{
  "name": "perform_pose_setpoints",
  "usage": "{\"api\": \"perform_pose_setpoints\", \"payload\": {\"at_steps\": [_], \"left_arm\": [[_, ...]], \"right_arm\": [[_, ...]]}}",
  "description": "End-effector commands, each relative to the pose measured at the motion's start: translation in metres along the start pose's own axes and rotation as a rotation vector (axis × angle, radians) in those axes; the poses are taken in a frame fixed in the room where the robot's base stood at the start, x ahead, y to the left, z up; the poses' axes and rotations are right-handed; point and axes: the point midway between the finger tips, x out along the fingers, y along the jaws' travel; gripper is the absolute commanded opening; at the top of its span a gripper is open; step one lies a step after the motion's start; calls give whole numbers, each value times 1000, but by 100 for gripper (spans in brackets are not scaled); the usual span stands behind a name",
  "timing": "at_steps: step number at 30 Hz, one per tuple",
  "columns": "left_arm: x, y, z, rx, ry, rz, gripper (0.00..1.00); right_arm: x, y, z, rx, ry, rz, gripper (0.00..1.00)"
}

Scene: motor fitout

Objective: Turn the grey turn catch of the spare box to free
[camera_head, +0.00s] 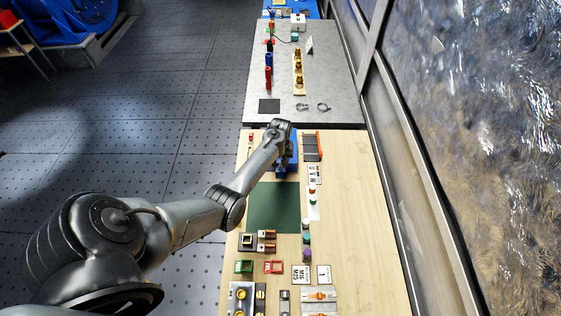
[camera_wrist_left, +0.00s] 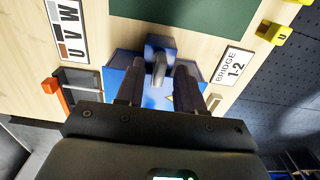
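The spare box is blue and stands beyond the green mat; in the head view the blue box (camera_head: 292,162) is partly covered by my left arm. In the left wrist view the blue box (camera_wrist_left: 116,77) lies under my left gripper. Its grey turn catch (camera_wrist_left: 159,68) is a short rounded bar on a dark blue block, pointing along the fingers. My left gripper (camera_wrist_left: 160,74) is open, with its two dark fingers on either side of the catch and a visible gap at each side. Whether the fingertips are level with the catch is hard to tell. My right gripper is not in view.
The green mat (camera_head: 272,208) lies in front of the box. A grey and orange rack (camera_head: 312,147) stands close to its right. A U V W label (camera_wrist_left: 68,32) and a BRIDGE 1-2 label (camera_wrist_left: 231,65) flank the box. Several small parts fill the near table.

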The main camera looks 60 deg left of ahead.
Motion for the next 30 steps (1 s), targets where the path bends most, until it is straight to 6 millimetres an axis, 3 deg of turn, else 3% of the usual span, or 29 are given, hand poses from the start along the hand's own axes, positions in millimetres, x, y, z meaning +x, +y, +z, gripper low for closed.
{"api": "perform_pose_setpoints", "payload": {"at_steps": [6, 14, 30], "left_arm": [[0, 0, 0, 0, 0, 0, 37], [0, 0, 0, 0, 0, 0, 0], [-2, 1, 0, -93, -1, 1, 0]], "right_arm": [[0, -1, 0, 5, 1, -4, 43], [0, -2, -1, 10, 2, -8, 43], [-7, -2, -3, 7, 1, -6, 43]]}}
